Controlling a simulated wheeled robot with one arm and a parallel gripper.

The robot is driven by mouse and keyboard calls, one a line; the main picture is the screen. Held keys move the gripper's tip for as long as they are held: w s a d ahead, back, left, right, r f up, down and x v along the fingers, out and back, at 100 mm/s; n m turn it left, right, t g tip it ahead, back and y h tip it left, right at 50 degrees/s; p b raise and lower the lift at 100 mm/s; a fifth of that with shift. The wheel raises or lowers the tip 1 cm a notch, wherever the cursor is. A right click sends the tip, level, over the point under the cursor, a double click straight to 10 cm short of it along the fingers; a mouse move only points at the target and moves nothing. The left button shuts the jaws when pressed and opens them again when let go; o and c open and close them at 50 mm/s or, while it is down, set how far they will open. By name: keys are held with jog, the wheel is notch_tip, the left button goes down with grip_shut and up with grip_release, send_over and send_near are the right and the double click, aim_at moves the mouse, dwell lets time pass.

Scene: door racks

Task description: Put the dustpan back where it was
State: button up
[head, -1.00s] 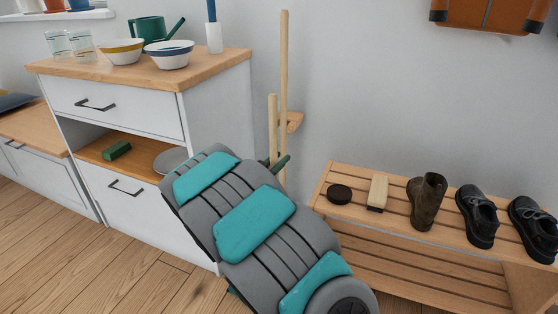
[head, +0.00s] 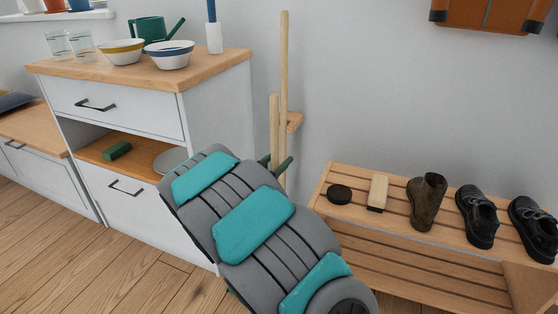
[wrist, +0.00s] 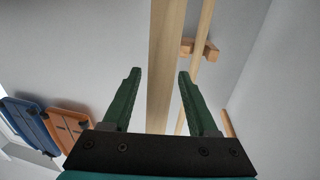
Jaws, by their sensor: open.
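Two pale wooden poles stand upright by the wall beside the white cabinet: a shorter one (head: 274,125) and a taller one (head: 284,80). Neither pole's lower end shows, so I cannot confirm which is the dustpan's handle; no pan is visible. My gripper (head: 276,161) is at the shorter pole, partly hidden behind my arm. In the wrist view my gripper (wrist: 159,77) has its green fingers spread apart, with the nearer pole (wrist: 164,60) between them. The farther pole (wrist: 204,30) passes by a small wooden wall bracket (wrist: 199,49), which also shows in the head view (head: 295,121).
The white cabinet (head: 215,120) stands close on the left, with bowls and a green watering can on top. A slatted shoe rack (head: 340,212) with shoes, a brush and a dark round tin stands on the right. Blank wall lies between.

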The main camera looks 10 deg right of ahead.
jog(key=v, duration=1.1)
jog(key=shift+s+a, duration=0.2)
jog(key=w+a+n+y, duration=0.35)
jog(key=a+y, duration=0.35)
jog(key=y, duration=0.4)
jog(key=s+a+n+g+y, duration=0.3)
jog(key=s+n+g+y, duration=0.15)
jog(key=s, duration=0.95)
jog(key=s+d+g+h, duration=0.1)
jog(key=s+d+g, duration=0.2)
jog(key=s, duration=0.7)
jog(key=s+d+f+g, duration=0.1)
jog(key=s+d+g, duration=0.2)
jog(key=s+d, duration=0.4)
jog(key=s+d+n+g+h, duration=0.1)
jog(key=s+d+g, duration=0.3)
jog(key=s, duration=1.1)
jog(key=shift+d+f+h, duration=0.35)
jog(key=shift+d, duration=0.15)
